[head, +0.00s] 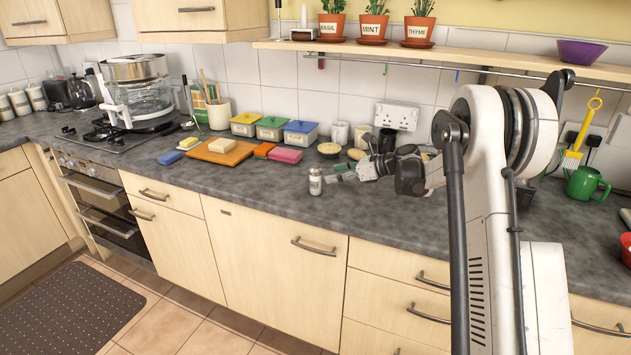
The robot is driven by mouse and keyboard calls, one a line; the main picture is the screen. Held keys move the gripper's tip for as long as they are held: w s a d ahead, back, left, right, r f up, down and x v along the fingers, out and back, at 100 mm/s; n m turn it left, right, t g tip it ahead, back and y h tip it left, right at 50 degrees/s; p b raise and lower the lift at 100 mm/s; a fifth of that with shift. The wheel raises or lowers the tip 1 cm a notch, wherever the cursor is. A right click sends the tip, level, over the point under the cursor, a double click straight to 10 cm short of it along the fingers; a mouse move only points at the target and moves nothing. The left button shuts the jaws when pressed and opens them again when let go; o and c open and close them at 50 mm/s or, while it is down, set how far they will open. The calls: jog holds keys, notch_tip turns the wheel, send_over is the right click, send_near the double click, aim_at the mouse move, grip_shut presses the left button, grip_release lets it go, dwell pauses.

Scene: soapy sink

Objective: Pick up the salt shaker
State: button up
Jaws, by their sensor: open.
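The salt shaker (315,182) is a small white shaker with a grey top. It stands upright near the front edge of the grey worktop, in the middle of the head view. My gripper (334,174) is just to the right of the shaker, at low height over the worktop, pointing left towards it. The gripper is open and its fingertips are very close to the shaker. I cannot tell whether they touch it or reach around it.
Behind the shaker stand small bowls (329,149), white mugs (340,133) and lidded boxes (270,128). A shelf (450,57) with potted herbs hangs above. The worktop around the shaker's front is clear.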

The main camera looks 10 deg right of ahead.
aim_at(316, 176)
jog(key=shift+x, duration=3.95)
jog(key=shift+r, duration=0.15)
grip_shut()
